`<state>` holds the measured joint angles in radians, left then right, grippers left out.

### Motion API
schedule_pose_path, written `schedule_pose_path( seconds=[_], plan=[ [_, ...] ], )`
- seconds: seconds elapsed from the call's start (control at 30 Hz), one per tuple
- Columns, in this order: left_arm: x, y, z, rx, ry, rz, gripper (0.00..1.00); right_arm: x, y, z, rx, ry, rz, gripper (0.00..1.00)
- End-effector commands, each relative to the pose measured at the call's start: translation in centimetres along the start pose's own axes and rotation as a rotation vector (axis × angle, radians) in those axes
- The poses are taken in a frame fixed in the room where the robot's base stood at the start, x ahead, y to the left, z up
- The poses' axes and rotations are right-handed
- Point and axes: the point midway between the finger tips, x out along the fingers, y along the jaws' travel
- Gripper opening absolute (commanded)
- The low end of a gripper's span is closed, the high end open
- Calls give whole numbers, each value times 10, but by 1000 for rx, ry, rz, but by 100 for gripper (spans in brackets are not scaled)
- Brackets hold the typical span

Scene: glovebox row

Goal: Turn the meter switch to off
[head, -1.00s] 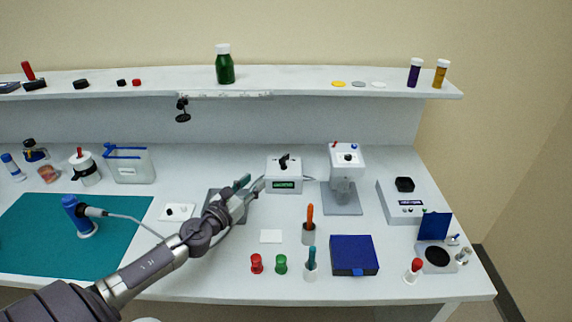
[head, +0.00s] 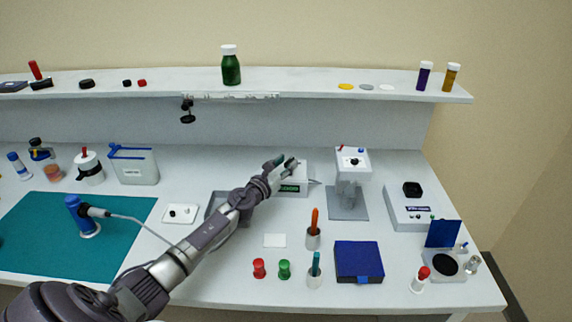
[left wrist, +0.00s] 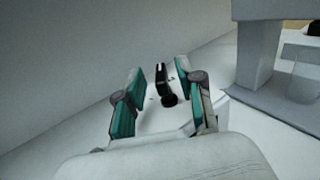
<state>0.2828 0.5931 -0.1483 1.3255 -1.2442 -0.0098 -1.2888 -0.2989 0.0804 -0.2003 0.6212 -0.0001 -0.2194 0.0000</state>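The meter (head: 299,176) is a small white box with a green display on its front, on the table at the middle. In the head view my left gripper (head: 284,163) is over its top and hides the switch. In the left wrist view the black switch lever (left wrist: 160,76) stands up between the two teal-padded fingers of my left gripper (left wrist: 160,72), with a dark round knob (left wrist: 169,100) close by. The fingers are apart, with a gap on each side of the lever. My right gripper is not in view.
A white stand instrument (head: 350,165) on a grey base is just right of the meter. A grey tray (head: 217,205) lies under my left forearm. A blue box (head: 358,260), a white card (head: 275,240) and pen holders are in front. A shelf (head: 300,90) runs above.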

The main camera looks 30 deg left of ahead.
Motion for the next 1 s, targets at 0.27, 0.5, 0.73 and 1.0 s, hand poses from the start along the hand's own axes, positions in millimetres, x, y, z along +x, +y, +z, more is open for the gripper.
schedule_pose_path(
  seconds=[0.27, 0.5, 0.73, 1.0],
  plan=[
    [5, 0, 0, 0, 0, -1, 38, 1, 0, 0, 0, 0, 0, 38],
    [5, 0, 0, 0, 0, 0, 11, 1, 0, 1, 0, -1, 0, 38],
    [4, 0, 0, 0, 0, 0, 0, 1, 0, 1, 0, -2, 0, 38],
    [4, -2, 3, -2, 1, 49, 0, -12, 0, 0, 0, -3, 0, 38]
  ],
)
